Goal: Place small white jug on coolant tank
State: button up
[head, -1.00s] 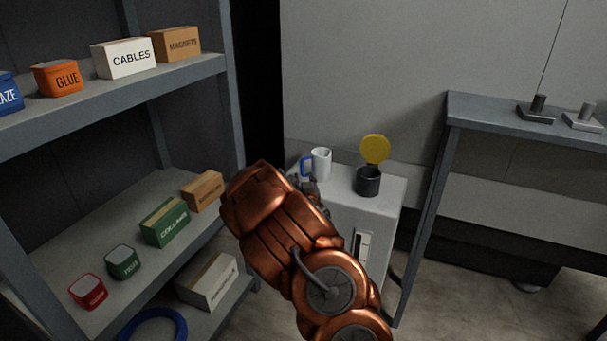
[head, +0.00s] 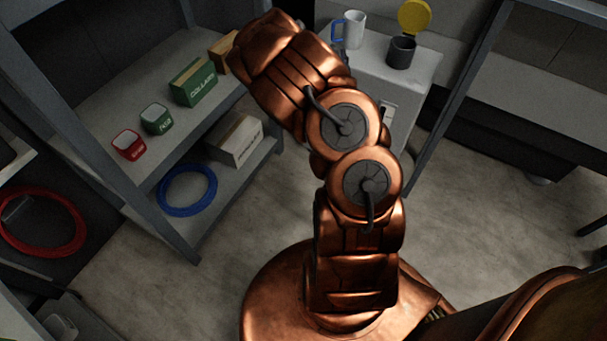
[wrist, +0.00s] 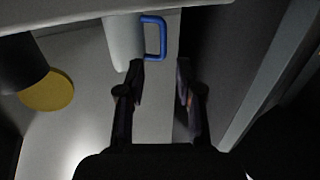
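The small white jug (head: 354,31) with a blue handle stands upright on top of a pale grey cabinet-like box, which looks like the coolant tank (head: 378,72), near its left side. The wrist view appears upside down; there the jug (wrist: 122,42) shows at the top, with its blue handle just beyond the fingertips. My gripper (wrist: 160,72) is open, its two fingers apart, with the handle lined up with the gap and nothing clasped. In the head view my copper arm hides the gripper.
A dark cup (head: 402,52) with a raised yellow lid (head: 414,17) stands right of the jug on the same top. A shelf rack (head: 108,152) with boxes and a blue coil (head: 187,190) is on the left. A grey bench frame (head: 462,85) stands on the right.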

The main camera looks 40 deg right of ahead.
jog(key=s+a+g+y, duration=0.3)
jog(key=s+a, duration=0.1)
jog(key=a, duration=0.5)
jog(key=s+a+f+n+g+y, duration=0.1)
jog(key=s+a+g+y, duration=0.25)
jog(key=a, duration=0.55)
jog(key=s+a+g+y, duration=0.2)
jog(key=s+a+g, duration=0.2)
jog(key=a, duration=0.5)
jog(key=s+a+r+n+g+y, duration=0.1)
jog(key=s+a+r+n+g, duration=0.2)
jog(key=s+a, duration=0.4)
jog(key=s+a+r+n+g+y, duration=0.2)
jog(key=s+a, duration=0.6)
jog(key=s, duration=0.8)
notch_tip(320, 180, up, 3)
jog(key=shift+s+a+f+n+g, duration=0.1)
jog(key=shift+s+a+n+g, duration=0.1)
jog(key=shift+n+g, duration=0.75)
jog(key=shift+n+t+y, duration=0.25)
jog(key=shift+t, duration=0.05)
